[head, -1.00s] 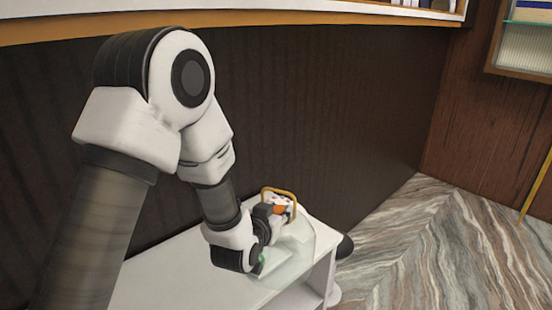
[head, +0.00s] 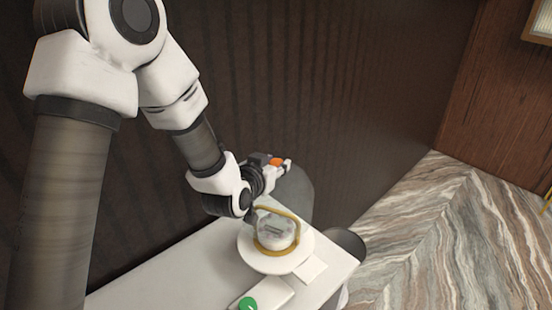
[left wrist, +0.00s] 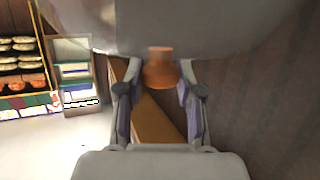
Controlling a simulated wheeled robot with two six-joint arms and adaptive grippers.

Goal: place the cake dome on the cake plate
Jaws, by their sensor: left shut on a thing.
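My left gripper (head: 279,163) is shut on the orange knob (left wrist: 160,70) of the cake dome, seen between both fingers in the left wrist view. The grey, see-through cake dome (head: 295,192) hangs from the knob behind and slightly right of the cake plate; it also fills the top of the left wrist view (left wrist: 150,22). The white round cake plate (head: 258,260) stands on the counter. A gold ring and a pale, glassy item (head: 277,236) show on it. The dome appears apart from the plate. My right gripper is in neither view.
The white counter (head: 175,270) has free room left of the plate. A flat white block with a green round top (head: 248,303) lies in front. A small white card (head: 311,269) lies at right. The dark panelled wall (head: 330,90) rises behind.

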